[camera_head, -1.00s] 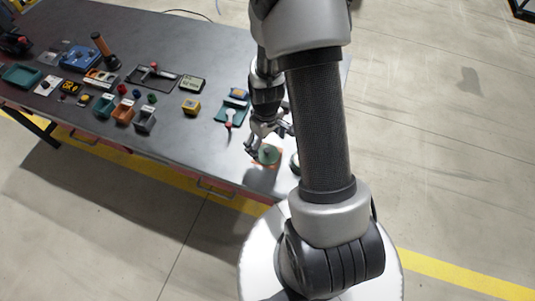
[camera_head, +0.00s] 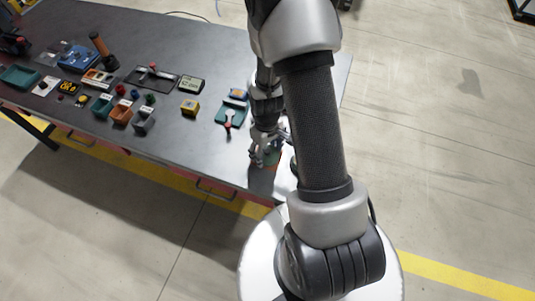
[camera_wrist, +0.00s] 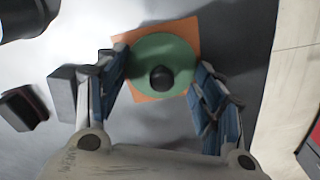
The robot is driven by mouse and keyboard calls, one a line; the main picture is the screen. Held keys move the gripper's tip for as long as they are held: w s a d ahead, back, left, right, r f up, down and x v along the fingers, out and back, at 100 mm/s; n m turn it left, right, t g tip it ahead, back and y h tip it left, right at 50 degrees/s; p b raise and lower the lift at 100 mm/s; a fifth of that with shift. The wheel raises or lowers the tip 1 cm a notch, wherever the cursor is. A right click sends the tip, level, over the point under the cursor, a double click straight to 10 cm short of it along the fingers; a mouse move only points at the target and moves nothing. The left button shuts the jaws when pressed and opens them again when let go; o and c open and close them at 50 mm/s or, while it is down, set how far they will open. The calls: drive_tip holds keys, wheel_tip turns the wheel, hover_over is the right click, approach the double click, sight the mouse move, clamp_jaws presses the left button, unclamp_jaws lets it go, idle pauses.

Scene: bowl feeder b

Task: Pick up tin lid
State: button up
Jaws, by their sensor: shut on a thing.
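The tin lid is a green disc with a black round knob (camera_wrist: 160,52), lying on an orange square in the wrist view. My gripper (camera_wrist: 163,78) has one finger at the lid's left edge and the other at its right edge, shut on it with the knob between them. In the head view my gripper (camera_head: 265,160) is low over the table's near right part, and it hides most of the lid there.
The orange square (camera_wrist: 188,26) lies on the grey table (camera_head: 190,140). A dark cylindrical thing (camera_wrist: 22,18) is at the wrist view's upper left. The table's edge is close by.

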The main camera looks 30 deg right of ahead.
drive_tip(key=shift+s+f, duration=0.1)
drive_tip(key=c, duration=0.3)
drive_tip(key=shift+c, duration=0.2)
